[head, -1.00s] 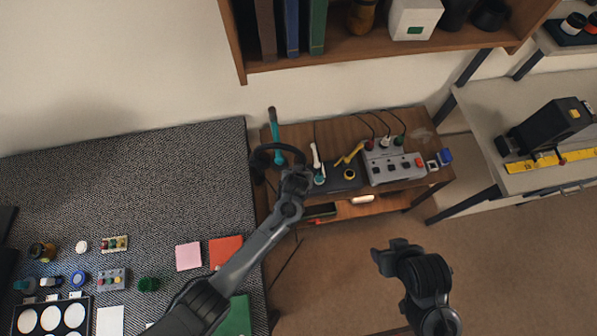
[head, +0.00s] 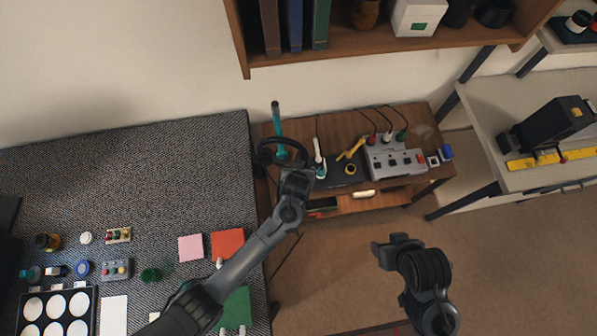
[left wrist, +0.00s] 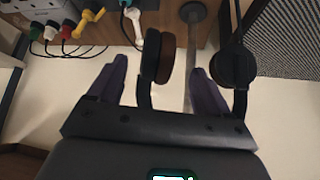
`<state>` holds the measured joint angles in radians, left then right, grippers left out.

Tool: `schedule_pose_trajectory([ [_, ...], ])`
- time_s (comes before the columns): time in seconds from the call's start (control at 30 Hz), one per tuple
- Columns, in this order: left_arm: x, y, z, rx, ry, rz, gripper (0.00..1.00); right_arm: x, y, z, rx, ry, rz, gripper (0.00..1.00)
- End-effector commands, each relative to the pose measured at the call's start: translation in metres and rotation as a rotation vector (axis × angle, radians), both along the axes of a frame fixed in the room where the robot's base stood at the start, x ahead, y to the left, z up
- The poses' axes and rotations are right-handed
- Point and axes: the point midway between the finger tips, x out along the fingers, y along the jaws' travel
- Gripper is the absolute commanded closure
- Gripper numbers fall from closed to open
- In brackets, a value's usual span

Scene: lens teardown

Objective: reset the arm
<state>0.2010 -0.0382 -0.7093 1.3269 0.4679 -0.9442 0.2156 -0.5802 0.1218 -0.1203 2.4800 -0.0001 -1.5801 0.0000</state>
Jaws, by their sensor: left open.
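My left gripper (head: 291,176) is at the front of the small wooden table, just in front of the black headphones (head: 268,150) on a teal-stemmed stand (head: 276,118). In the left wrist view, the gripper's two dark purple fingers (left wrist: 156,85) are spread apart. One brown-padded ear cup (left wrist: 166,55) shows between them and the other cup (left wrist: 232,67) shows past the right finger. Nothing appears gripped. My right gripper (head: 384,252) hangs over the brown floor, clear of objects; its jaws cannot be made out.
The wooden table (head: 345,128) also carries a grey power strip (head: 394,159) with cables and a yellow-handled tool (head: 351,148). A wooden shelf (head: 380,48) overhangs behind. A textured dark mat (head: 120,175) with many small parts lies left. Open floor (head: 340,270) is at front.

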Motion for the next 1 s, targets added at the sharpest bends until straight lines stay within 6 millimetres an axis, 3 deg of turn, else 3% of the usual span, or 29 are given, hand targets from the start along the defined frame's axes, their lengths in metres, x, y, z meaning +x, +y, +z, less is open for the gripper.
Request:
schedule_pose_trajectory([
  [0.3, -0.027, 0.002, 0.039, 0.001, -0.001, -0.001, 0.21, 0.0, -0.001, 0.008, -0.004, 0.0, 0.003, 0.42],
  [0.57, -0.043, 0.002, 0.044, 0.0, 0.018, -0.001, 0.21, 0.0, 0.0, 0.014, -0.001, 0.0, 0.001, 0.42],
  [0.67, -0.065, 0.005, 0.033, 0.003, 0.063, 0.002, 0.21, 0.0, 0.0, 0.023, 0.001, 0.001, -0.002, 0.42],
  [0.8, -0.116, 0.031, 0.022, -0.018, 0.163, 0.063, 0.21, 0.0, 0.001, 0.05, 0.004, 0.002, -0.004, 0.42],
  [0.87, -0.138, 0.047, 0.03, -0.046, 0.197, 0.093, 0.21, 0.0, 0.001, 0.063, 0.004, 0.002, -0.004, 0.42],
  [1.0, -0.187, 0.095, 0.075, -0.104, 0.275, 0.133, 0.21, 0.0, 0.001, 0.097, 0.006, 0.0, -0.004, 0.42],
])
